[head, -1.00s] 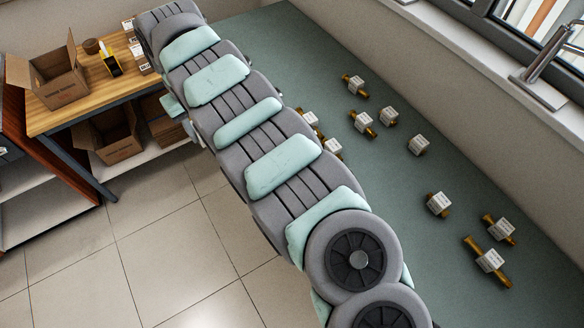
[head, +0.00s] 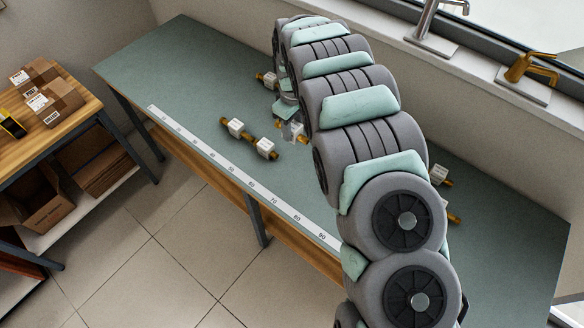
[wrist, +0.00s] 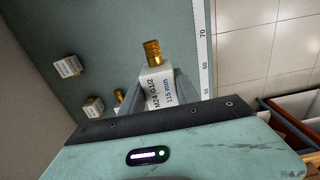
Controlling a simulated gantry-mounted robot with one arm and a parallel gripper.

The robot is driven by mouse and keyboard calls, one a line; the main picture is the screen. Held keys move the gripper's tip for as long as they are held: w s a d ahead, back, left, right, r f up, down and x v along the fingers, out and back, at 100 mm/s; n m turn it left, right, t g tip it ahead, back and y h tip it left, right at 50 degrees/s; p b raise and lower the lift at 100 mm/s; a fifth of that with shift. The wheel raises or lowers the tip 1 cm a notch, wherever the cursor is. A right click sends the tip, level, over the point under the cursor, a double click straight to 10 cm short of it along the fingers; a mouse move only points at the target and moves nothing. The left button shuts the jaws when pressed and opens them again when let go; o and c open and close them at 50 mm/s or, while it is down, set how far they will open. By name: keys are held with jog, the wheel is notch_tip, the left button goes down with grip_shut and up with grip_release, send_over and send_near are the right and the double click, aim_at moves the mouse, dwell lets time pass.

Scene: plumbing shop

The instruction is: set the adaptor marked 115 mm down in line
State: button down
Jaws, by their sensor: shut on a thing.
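The adaptor marked 115 mm (wrist: 156,88) is a white block with a threaded brass end, lettered M24/G1/2. My gripper (head: 292,132) is shut on it above the green bench; in the wrist view its grey fingers flank the block. I cannot tell how high it is held. Two adaptors, a left one (head: 235,127) and a right one (head: 265,147), lie end to end on the bench beside a white ruler strip (head: 215,157). The ruler also runs along the right of the wrist view (wrist: 202,45).
Another adaptor (head: 268,78) lies behind my gripper, and one (head: 438,174) shows right of my arm. Two loose adaptors (wrist: 67,67) (wrist: 93,106) show left in the wrist view. The bench (head: 180,60) is clear at far left. Taps stand along the window ledge.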

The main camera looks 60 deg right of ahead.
notch_tip(320, 180, down, 14)
jog(key=b, duration=0.3)
jog(key=shift+a, duration=0.1)
jog(key=shift+f, duration=2.5)
jog(key=shift+f+b, duration=0.1)
jog(key=shift+b, duration=0.2)
jog(key=c, duration=0.9)
grip_release()
notch_tip(320, 180, up, 12)
jog(key=shift+r, duration=0.1)
